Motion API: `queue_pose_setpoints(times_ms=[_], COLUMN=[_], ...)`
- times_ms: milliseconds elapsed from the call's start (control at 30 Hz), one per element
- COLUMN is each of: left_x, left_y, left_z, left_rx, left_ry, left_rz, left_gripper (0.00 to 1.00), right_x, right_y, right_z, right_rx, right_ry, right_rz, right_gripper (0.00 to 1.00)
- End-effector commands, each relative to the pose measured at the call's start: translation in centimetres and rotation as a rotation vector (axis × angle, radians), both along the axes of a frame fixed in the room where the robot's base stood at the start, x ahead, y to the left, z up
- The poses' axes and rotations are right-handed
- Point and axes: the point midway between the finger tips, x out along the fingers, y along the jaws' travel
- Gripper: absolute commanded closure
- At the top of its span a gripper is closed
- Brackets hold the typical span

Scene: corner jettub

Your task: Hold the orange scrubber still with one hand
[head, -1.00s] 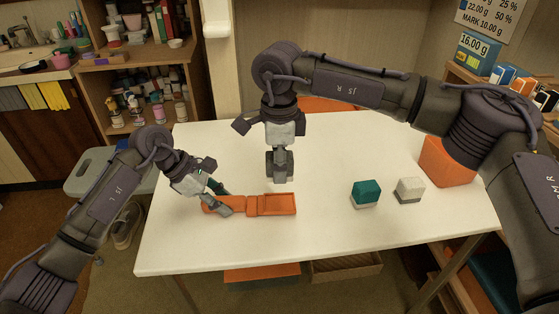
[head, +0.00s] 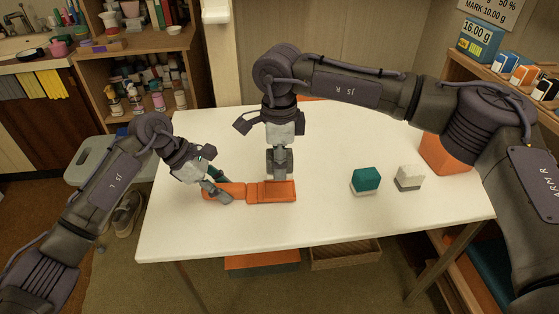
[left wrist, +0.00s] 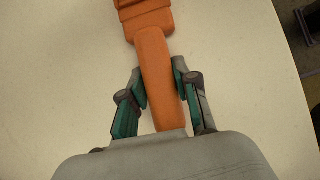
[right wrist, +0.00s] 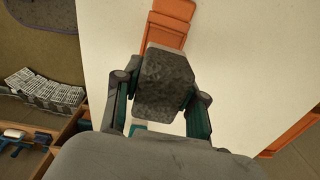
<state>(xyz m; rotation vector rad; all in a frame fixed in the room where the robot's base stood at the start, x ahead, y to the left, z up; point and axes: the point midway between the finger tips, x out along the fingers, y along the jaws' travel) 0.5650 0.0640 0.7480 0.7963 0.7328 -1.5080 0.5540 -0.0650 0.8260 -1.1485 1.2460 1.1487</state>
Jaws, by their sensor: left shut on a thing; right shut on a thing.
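The orange scrubber (head: 272,191) lies flat on the white table, its wide tray-like head to the right and its narrow handle to the left. My left gripper (head: 216,188) is shut on the handle; the left wrist view shows its teal fingers (left wrist: 158,92) on both sides of the orange handle (left wrist: 155,60). My right gripper (head: 280,150) is shut on a dark grey rough block (right wrist: 165,83), just above or behind the scrubber's head. Whether the block touches the scrubber is unclear. The right wrist view shows part of the scrubber (right wrist: 168,28) beyond the block.
A teal-topped block (head: 365,180) and a white-topped block (head: 410,177) stand to the right on the table (head: 330,225). An orange bin (head: 445,155) is at the right edge. Shelves with bottles (head: 150,90) stand behind left. The table's front middle is clear.

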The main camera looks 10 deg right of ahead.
Motion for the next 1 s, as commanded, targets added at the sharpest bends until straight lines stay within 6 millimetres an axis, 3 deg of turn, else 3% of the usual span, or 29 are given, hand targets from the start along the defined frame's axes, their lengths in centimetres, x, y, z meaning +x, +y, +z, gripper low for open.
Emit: queue_pose_setpoints(times_ms=[33, 200, 567, 1000], left_x=[0.0, 0.0, 0.1, 0.5], left_y=[0.2, 0.1, 0.4, 5.2], left_z=[-0.2, -0.2, 0.4, 7.3], left_rx=[0.005, 0.004, 0.002, 0.004], left_ry=[0.002, 0.002, -0.001, -0.002], left_rz=[0.002, 0.002, 0.002, 0.003], left_gripper=[0.65, 0.4, 0.4, 0.4], right_x=[0.0, 0.0, 0.0, 0.0], right_y=[0.0, 0.0, 0.0, 0.0], right_z=[0.0, 0.0, 0.0, 0.0], right_rx=[0.0, 0.0, 0.0, 0.0], right_ry=[0.0, 0.0, 0.0, 0.0], right_rz=[0.0, 0.0, 0.0, 0.0], right_gripper=[0.83, 0.83, 0.83, 0.83])
